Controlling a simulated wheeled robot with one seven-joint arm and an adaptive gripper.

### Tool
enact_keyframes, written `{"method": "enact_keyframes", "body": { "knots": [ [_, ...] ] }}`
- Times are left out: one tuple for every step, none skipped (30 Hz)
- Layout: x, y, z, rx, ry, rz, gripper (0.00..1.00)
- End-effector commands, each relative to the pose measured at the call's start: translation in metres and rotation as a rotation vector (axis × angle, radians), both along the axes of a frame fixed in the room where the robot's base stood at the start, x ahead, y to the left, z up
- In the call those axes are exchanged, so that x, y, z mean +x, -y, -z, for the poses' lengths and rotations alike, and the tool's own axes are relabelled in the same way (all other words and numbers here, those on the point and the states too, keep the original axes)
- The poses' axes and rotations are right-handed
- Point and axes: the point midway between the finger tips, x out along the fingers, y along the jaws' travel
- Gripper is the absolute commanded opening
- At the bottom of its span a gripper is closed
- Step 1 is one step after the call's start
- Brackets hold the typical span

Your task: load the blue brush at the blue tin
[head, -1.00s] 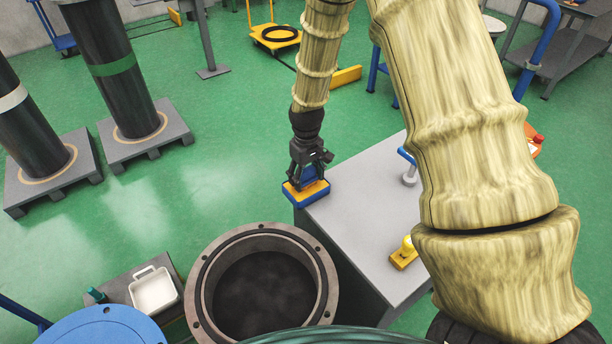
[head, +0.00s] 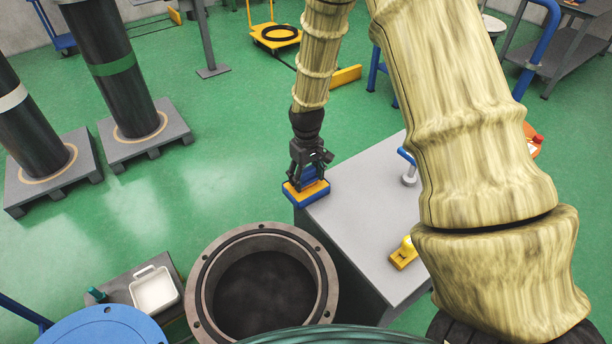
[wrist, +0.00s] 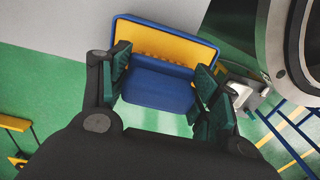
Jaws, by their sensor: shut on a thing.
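My gripper (head: 308,170) is shut on the blue brush (wrist: 158,85), a blue block between its fingers in the wrist view (wrist: 163,95). The brush also shows in the head view as a small blue patch under the fingers. The blue tin (head: 293,196) is a shallow blue tray with a yellow inside, at the far left corner of the grey table. It shows in the wrist view too (wrist: 205,46). The brush is over the tin and covers its near part. I cannot tell whether its underside touches the yellow.
On the grey table (head: 350,215) stand a yellow block with a pale knob (head: 404,253) and a blue-handled tool (head: 409,172). A flanged open cylinder (head: 200,275) stands left of the table. A white tub (head: 154,290) is farther left. My arm hides part of the right side.

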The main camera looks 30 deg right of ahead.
Motion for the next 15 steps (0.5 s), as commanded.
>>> {"method": "enact_keyframes", "body": {
  "knots": [
    [0.000, 0.000, -0.005, 0.000, 0.001, 0.000, 0.43],
    [0.001, 0.000, -0.007, 0.000, 0.001, 0.000, 0.43],
    [0.001, 0.000, -0.010, 0.000, 0.002, 0.000, 0.43],
    [0.001, 0.000, -0.012, 0.000, 0.002, 0.000, 0.43],
    [0.001, 0.000, -0.014, 0.000, 0.002, 0.000, 0.43],
    [0.001, 0.000, -0.016, 0.000, 0.002, 0.000, 0.43],
    [0.001, 0.000, -0.018, -0.001, 0.002, 0.000, 0.43],
    [0.001, 0.000, -0.020, -0.001, 0.002, 0.000, 0.43],
    [0.001, 0.000, -0.022, -0.001, 0.002, 0.000, 0.43],
    [0.001, 0.000, -0.024, -0.001, 0.002, 0.000, 0.43],
    [0.001, 0.000, -0.026, -0.001, 0.002, 0.000, 0.43],
    [0.001, 0.000, -0.028, -0.001, 0.002, 0.000, 0.43],
    [0.001, 0.000, -0.030, -0.001, 0.002, 0.000, 0.43],
    [0.001, 0.000, -0.032, -0.001, 0.002, 0.000, 0.43],
    [0.001, 0.000, -0.035, -0.001, 0.002, 0.000, 0.43]
  ]
}}
